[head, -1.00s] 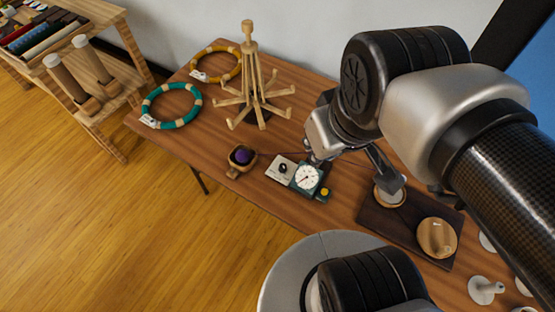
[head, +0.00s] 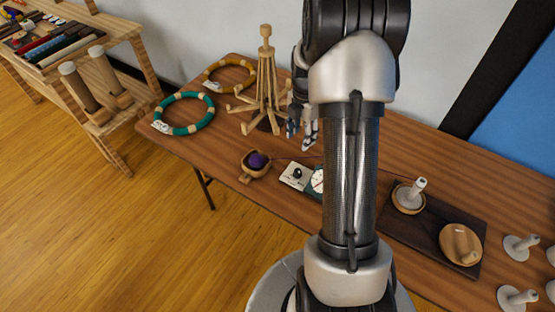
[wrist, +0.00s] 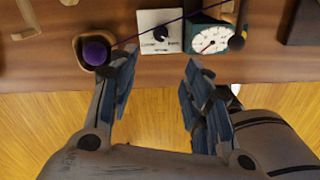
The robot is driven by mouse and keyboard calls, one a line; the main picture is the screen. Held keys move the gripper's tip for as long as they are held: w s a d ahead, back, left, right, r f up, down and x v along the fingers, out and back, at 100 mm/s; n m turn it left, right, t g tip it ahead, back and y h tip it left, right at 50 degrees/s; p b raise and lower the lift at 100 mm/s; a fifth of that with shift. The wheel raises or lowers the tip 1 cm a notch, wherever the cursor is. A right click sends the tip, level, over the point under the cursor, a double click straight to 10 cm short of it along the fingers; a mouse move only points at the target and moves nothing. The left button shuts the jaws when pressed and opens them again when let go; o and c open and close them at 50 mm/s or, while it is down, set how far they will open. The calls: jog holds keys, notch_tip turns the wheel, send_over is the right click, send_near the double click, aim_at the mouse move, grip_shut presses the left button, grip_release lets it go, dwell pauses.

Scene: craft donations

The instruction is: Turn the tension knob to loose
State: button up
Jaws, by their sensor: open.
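The black tension knob (head: 297,174) sits on a small white panel (head: 289,180) on the table. In the wrist view the knob (wrist: 161,34) is at the top middle, with small lettering on the panel (wrist: 148,47) too blurred to read surely. A dial gauge (head: 318,181) stands right beside the panel, partly hidden by my arm in the head view; its white face (wrist: 209,40) shows in the wrist view. My gripper (head: 302,138) is open and empty above the table, pointing down. In the wrist view its fingers (wrist: 162,75) are spread, apart from the knob.
A wooden bowl (head: 249,172) with a purple yarn ball (head: 256,160) is left of the panel; its yarn runs right above the panel. A wooden peg stand (head: 266,75) and hoops (head: 183,114) are behind. A dark board (head: 425,238) with wooden discs lies right.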

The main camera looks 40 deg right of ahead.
aim_at(298, 170)
notch_tip(298, 170, down, 18)
jog(key=b, duration=0.5)
jog(key=shift+d+r, duration=0.1)
grip_shut()
dwell(0.4)
